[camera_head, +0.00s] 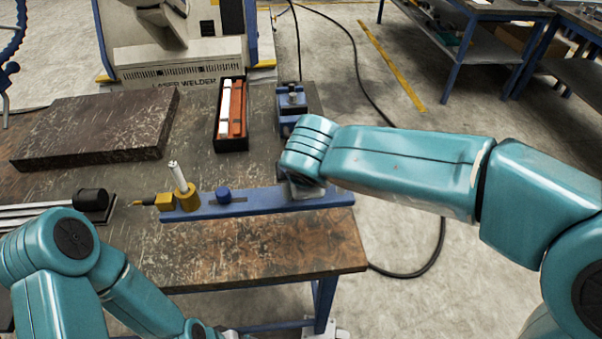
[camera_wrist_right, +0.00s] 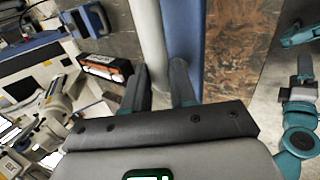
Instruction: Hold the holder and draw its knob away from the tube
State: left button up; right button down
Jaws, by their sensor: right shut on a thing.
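The holder is a long blue bar (camera_head: 262,201) lying along the table's front part. Its blue round knob (camera_head: 223,195) sits over a dark slot, apart from the tube and to its right. The pale upright tube (camera_head: 177,174) stands in a yellow block (camera_head: 187,198) at the bar's left end. My right gripper (camera_head: 304,186) is at the bar's right end, its fingers largely hidden by my wrist. In the right wrist view, the fingers (camera_wrist_right: 160,88) are closed on a pale grey upright part of the holder (camera_wrist_right: 150,38), beside the blue bar (camera_wrist_right: 184,35).
A yellow pointed piece (camera_head: 147,201) lies left of the yellow block. A black-ended metal part (camera_head: 92,203) is further left. A dark slab (camera_head: 95,130), an open box (camera_head: 231,140) and a blue fixture (camera_head: 292,103) stand behind. The table's front strip is bare.

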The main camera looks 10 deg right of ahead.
aim_at(302, 210)
jog(key=shift+f+b, duration=4.45)
jog(key=shift+f, duration=0.5)
jog(key=shift+f+b, duration=0.5)
jog(key=shift+f, duration=0.1)
